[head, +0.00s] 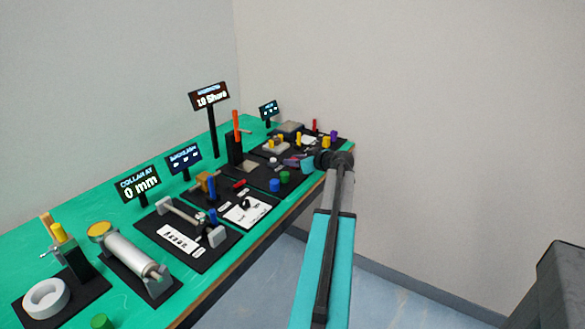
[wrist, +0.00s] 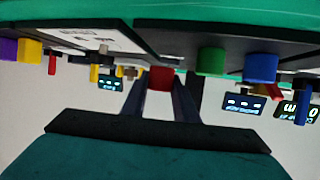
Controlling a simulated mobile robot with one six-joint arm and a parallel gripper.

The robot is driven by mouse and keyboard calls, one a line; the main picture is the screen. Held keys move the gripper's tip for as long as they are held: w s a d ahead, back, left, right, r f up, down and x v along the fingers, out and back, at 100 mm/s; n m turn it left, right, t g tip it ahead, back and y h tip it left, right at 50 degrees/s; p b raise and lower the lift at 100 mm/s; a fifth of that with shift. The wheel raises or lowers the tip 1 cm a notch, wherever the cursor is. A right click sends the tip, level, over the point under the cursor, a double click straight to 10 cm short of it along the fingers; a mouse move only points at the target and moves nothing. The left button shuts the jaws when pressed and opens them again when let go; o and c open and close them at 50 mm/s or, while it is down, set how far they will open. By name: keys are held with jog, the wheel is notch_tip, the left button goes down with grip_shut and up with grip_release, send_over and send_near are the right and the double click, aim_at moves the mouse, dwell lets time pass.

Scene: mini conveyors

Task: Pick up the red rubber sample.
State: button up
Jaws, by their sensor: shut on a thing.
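The red rubber sample (wrist: 161,78) shows in the wrist view as a short red block between the two fingers of my gripper (wrist: 160,88). The fingers are shut on it, one on each side. The wrist picture appears upside down, with the green table at the top. In the head view my gripper (head: 292,162) is low over the far part of the bench, near the dark base plates. The sample is too small there to make out clearly. I cannot tell whether it still touches the plate.
A green cylinder (head: 284,177) and a blue cylinder (head: 275,185) stand close to my gripper; the green one (wrist: 210,61) and blue one (wrist: 260,68) also show in the wrist view. Several coloured pieces and an orange lever (head: 236,126) stand beyond. The green bench (head: 75,217) carries sign posts.

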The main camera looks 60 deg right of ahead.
jog(key=s+a+r+b, duration=0.1)
jog(key=s+a, duration=0.1)
jog(key=s, duration=0.5)
jog(key=s+a+r+b, duration=0.1)
jog(key=s+a, duration=0.2)
jog(key=s, duration=0.5)
jog(key=shift+a, duration=0.3)
jog(key=shift+s, duration=0.1)
